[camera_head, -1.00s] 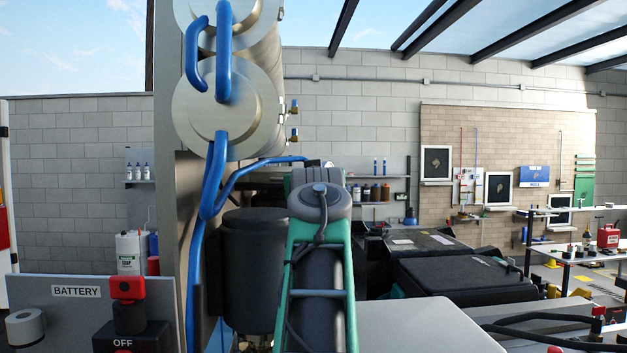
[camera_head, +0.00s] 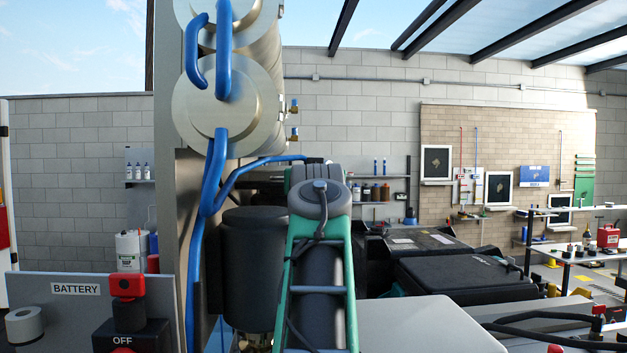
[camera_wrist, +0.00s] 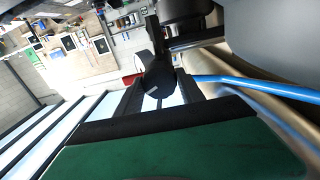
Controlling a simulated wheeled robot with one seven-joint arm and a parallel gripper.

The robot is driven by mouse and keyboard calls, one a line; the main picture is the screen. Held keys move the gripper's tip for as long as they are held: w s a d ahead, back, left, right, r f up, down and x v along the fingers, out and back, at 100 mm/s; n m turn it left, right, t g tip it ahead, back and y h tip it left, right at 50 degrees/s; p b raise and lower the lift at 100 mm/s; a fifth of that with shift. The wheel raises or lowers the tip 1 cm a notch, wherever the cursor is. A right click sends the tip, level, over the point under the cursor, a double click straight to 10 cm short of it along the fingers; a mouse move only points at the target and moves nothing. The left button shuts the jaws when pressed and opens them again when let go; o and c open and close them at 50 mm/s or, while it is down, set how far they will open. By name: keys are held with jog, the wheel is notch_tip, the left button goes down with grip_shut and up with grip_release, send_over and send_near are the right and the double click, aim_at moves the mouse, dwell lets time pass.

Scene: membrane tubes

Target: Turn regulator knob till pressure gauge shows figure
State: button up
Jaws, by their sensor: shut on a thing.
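In the wrist view my gripper (camera_wrist: 160,100) is shut on a dark faceted knob (camera_wrist: 158,78), which sits between its fingers. I take this to be the regulator knob. A dark body and stem adjoin it above. In the head view my own green and grey arm covers this place, so neither knob nor fingertips show there. I cannot make out a pressure gauge face or a reading in either view.
A blue tube (camera_wrist: 260,88) runs close to the right of my gripper; blue tubing (camera_head: 207,195) also hangs beside the large steel cylinders (camera_head: 215,105). A black canister (camera_head: 252,260) stands left of my arm. A battery switch panel (camera_head: 55,305) is at lower left.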

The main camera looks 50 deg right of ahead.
jog(key=o, duration=1.4)
jog(key=shift+c, duration=0.2)
jog(key=b+v, duration=0.3)
jog(key=v, duration=0.4)
jog(key=shift+s+a, duration=0.3)
